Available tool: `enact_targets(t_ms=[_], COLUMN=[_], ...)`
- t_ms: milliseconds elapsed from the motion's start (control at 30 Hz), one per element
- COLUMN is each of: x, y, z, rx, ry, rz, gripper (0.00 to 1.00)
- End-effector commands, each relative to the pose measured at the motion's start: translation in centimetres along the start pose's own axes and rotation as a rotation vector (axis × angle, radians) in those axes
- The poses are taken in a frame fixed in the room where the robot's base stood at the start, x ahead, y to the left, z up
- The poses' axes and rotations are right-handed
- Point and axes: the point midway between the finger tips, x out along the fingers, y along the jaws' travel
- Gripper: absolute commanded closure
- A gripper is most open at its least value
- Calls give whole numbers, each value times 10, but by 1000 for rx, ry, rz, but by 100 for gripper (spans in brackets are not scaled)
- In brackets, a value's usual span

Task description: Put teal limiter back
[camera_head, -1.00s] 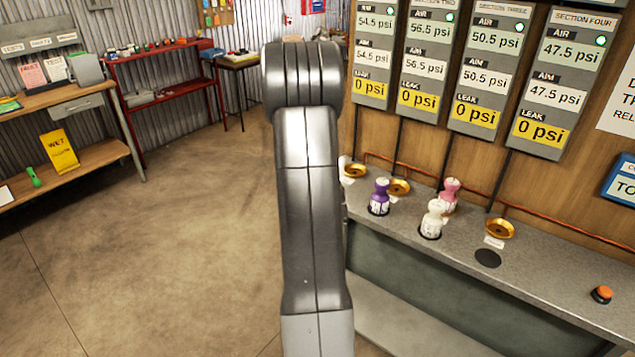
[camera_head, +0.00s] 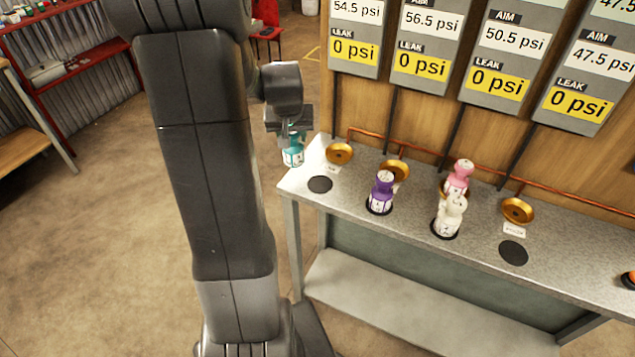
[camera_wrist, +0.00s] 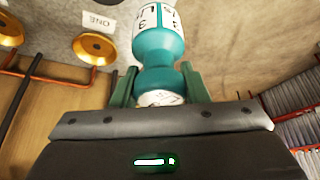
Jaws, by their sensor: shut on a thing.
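The teal limiter (camera_head: 292,155) is held in my gripper (camera_head: 291,138), in the air just left of the bench's left end in the head view. A black disc (camera_head: 320,184) on the left end of the bench top is bare. A brass cup (camera_head: 340,153) behind it looks empty; it seems to be the cup by the "ONE" label in the wrist view (camera_wrist: 95,48).
On the grey bench (camera_head: 290,184) stand a purple limiter (camera_head: 380,194), a white one (camera_head: 448,217) and a pink one (camera_head: 459,176). Another bare black disc (camera_head: 513,252) lies at right, before a brass cup (camera_head: 517,209). Gauge panels hang behind. Floor left of the bench is clear.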

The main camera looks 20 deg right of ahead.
Motion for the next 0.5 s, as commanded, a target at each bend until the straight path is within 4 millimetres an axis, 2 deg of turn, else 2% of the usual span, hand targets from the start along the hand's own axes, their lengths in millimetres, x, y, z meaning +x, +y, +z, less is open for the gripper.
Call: enact_targets(t_ms=[33,100,267,367,500], x=[-14,-28,-47,-46,-22], y=[20,40,65,70,70], z=[-1,2,8,12,24], rx=[31,59,95,102,103], ry=[7,5,2,-2,-6], rz=[10,17,24,24,24], gripper=[100,100,100,100,100])
